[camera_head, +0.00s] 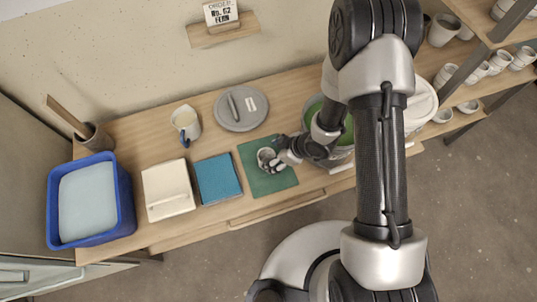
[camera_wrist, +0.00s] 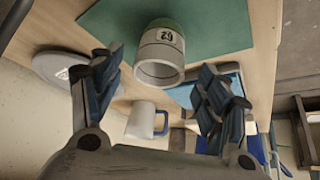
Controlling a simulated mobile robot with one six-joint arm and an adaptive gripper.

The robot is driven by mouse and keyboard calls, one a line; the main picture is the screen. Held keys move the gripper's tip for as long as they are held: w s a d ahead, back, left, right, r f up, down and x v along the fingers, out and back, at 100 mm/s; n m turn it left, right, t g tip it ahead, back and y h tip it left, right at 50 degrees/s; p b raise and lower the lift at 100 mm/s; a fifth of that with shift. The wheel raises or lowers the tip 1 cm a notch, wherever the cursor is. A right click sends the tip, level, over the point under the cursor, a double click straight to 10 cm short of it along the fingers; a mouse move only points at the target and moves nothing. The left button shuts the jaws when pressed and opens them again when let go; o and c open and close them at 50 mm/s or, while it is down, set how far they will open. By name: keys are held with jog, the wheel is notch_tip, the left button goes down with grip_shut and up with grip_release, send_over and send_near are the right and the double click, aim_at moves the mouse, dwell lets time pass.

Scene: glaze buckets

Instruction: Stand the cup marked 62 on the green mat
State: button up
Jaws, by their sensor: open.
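The cup marked 62 (camera_wrist: 160,55) is grey-white with a label on its side. It stands upright on the green mat (camera_wrist: 210,25), open mouth up. My gripper is open. In the wrist view its two fingers (camera_wrist: 158,88) are wide apart, with the cup seen between and beyond them and a visible gap to each finger.
Left of the mat are a blue tile (camera_head: 218,179), a white block (camera_head: 168,190), a white jug (camera_head: 186,122) and a blue tub (camera_head: 123,195). A grey round slab (camera_head: 225,122) lies behind. A bucket of green glaze (camera_head: 349,135) stands right, partly behind my arm. An order card (camera_head: 220,12) reads 62 FERN.

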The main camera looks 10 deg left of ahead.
jog(key=p+v, duration=0.2)
jog(key=v, duration=0.4)
jog(key=shift+d+r, duration=0.25)
jog(key=shift+r, duration=0.15)
jog(key=shift+s, duration=0.1)
